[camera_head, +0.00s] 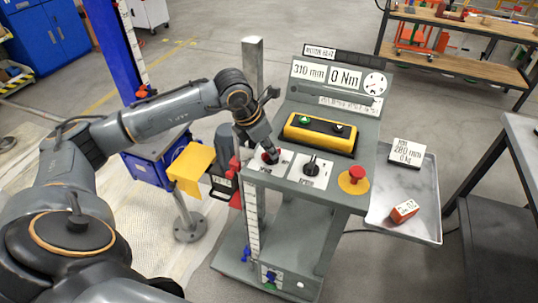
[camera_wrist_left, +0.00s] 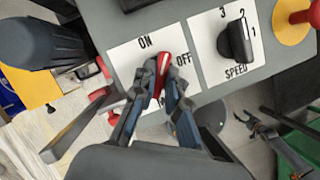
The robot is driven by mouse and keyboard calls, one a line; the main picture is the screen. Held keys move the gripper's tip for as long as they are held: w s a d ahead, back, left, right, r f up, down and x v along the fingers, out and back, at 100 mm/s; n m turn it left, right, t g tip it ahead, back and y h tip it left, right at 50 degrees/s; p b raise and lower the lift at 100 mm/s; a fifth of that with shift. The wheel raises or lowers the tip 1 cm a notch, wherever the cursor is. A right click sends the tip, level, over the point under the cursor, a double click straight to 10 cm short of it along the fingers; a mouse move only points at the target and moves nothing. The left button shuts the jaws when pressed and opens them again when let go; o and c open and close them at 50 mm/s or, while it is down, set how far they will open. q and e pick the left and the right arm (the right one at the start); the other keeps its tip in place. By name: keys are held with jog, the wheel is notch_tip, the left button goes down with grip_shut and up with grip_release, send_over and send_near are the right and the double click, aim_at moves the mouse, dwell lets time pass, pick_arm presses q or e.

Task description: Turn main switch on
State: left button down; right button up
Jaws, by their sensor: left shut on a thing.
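The main switch is a red rotary handle (camera_wrist_left: 161,72) on a white plate marked ON and OFF, on the sloped front of the grey console. My left gripper (camera_head: 268,156) is at this switch in the head view. In the left wrist view its two fingers (camera_wrist_left: 160,84) are shut on the red handle from both sides. The handle's white line points up, between the ON and OFF labels. The fingers hide the handle's lower part. A dark claw-like shape (camera_wrist_left: 262,128), perhaps my right gripper, shows small at the lower right of the wrist view; its opening is unclear.
Right of the switch is a black speed knob (camera_head: 311,165), then a red emergency button (camera_head: 355,174) on yellow. Above them sits a yellow box (camera_head: 320,136) with a green button. A metal tray (camera_head: 425,208) at the right holds a display and a red block.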

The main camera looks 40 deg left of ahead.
pick_arm(q)
jog(key=n+b, duration=0.1)
jog(key=n+y+b, duration=0.1)
jog(key=n+b, duration=0.1)
jog(key=shift+d+f+n, duration=0.15)
jog(key=shift+f+n, duration=0.05)
jog(key=shift+n, duration=0.1)
jog(key=shift+r+n+y+b, duration=0.2)
jog(key=shift+n+y+b, duration=0.85)
jog(key=shift+n, duration=0.85)
jog(key=c, duration=1.4)
grip_release()
jog(key=shift+o, duration=0.2)
jog(key=v, duration=1.2)
